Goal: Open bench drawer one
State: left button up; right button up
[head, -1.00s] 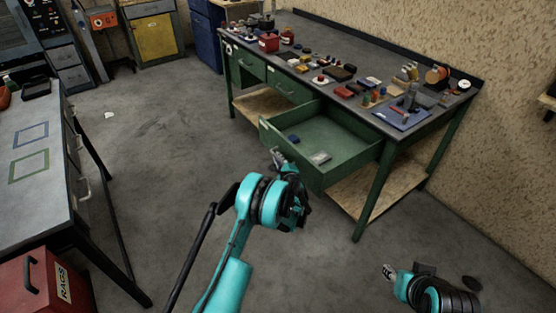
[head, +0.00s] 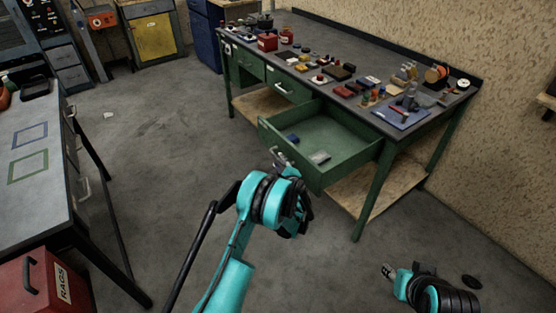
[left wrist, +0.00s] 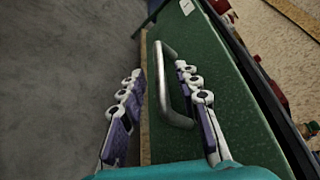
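The green workbench (head: 402,68) has one drawer (head: 345,135) standing well out, with a blue item and a grey item inside. My left gripper (head: 280,158) is at this drawer's front, partly hidden by my own wrist. In the left wrist view, the metal bar handle (left wrist: 166,85) on the green drawer front (left wrist: 215,85) lies between the two spread fingers of my left gripper (left wrist: 163,110). The fingers look apart, with a gap to the handle on the left. A small white label shows, unreadable. My right gripper (head: 389,272) is low at the right, above the floor, away from the bench.
Two closed drawers (head: 288,86) sit farther left along the bench. Many small tools and parts cover the bench top. A grey table (head: 50,205) stands at the left with a red rags bin (head: 45,280) beneath. The floor between (head: 150,150) is mostly clear.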

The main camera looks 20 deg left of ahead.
pick_arm(q)
jog(key=v, duration=0.9)
jog(key=s+a+r+n+g+h, duration=0.35)
jog(key=s+r+n, duration=0.55)
jog(key=s+r, duration=0.5)
jog(key=s+d+n+g+h, duration=0.1)
jog(key=s+n, duration=0.3)
jog(key=s, duration=0.7)
jog(key=s+d+r+n+g+h, duration=0.1)
jog(key=s+d+n+h, duration=0.3)
jog(key=s, duration=0.7)
jog(key=shift+s+r+n, duration=0.3)
jog(key=shift+n, duration=0.1)
